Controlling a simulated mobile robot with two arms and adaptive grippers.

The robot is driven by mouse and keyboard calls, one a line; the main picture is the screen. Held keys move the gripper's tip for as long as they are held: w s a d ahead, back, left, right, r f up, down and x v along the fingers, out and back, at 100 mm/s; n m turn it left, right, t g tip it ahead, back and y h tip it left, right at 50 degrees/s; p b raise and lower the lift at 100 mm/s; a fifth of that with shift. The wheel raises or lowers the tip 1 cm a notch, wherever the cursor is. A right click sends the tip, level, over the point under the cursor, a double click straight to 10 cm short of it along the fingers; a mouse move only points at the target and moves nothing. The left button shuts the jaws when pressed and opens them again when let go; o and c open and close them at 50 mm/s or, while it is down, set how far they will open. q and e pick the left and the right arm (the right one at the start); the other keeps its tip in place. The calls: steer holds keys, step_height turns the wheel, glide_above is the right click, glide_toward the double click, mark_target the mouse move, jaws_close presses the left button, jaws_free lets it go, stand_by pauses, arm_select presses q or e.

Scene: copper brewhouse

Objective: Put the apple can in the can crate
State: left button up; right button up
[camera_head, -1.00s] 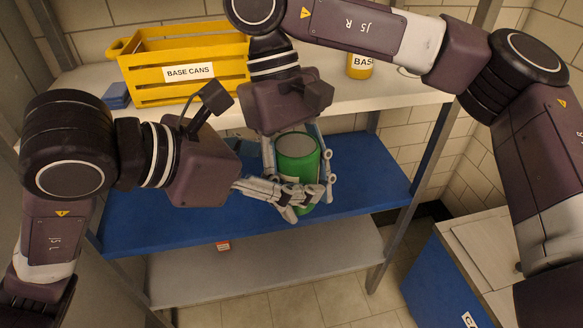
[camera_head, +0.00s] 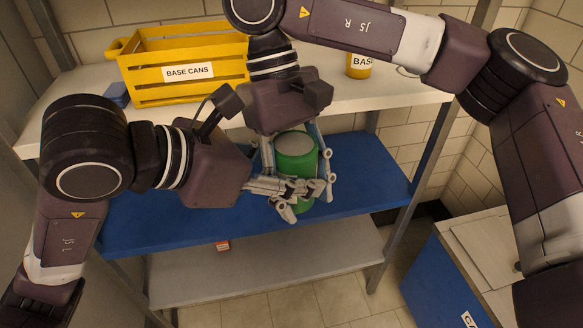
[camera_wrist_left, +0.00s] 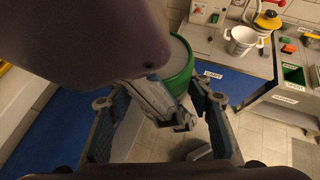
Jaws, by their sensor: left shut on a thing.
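A green can (camera_head: 296,168) with a grey top is held upright in front of the shelves; its label is hidden, so I cannot read whether it says apple. It also shows in the left wrist view (camera_wrist_left: 178,85). My left gripper (camera_head: 300,190) comes in from the left and is shut on the can's lower side. My right gripper (camera_head: 298,172) comes down from above, with a finger on each side of the same can, and appears shut on it. A yellow slatted crate (camera_head: 187,88) labelled BASE CANS stands on the upper shelf behind my grippers.
The white upper shelf (camera_head: 400,92) also bears a yellow can (camera_head: 360,66) at the right. The blue middle shelf (camera_head: 370,170) has clear room right of the can. A blue-sided cabinet (camera_head: 445,285) stands at lower right. A white pot (camera_wrist_left: 241,40) stands on a counter in the left wrist view.

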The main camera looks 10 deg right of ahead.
steer(key=o, duration=0.5)
steer(key=shift+o, duration=0.2)
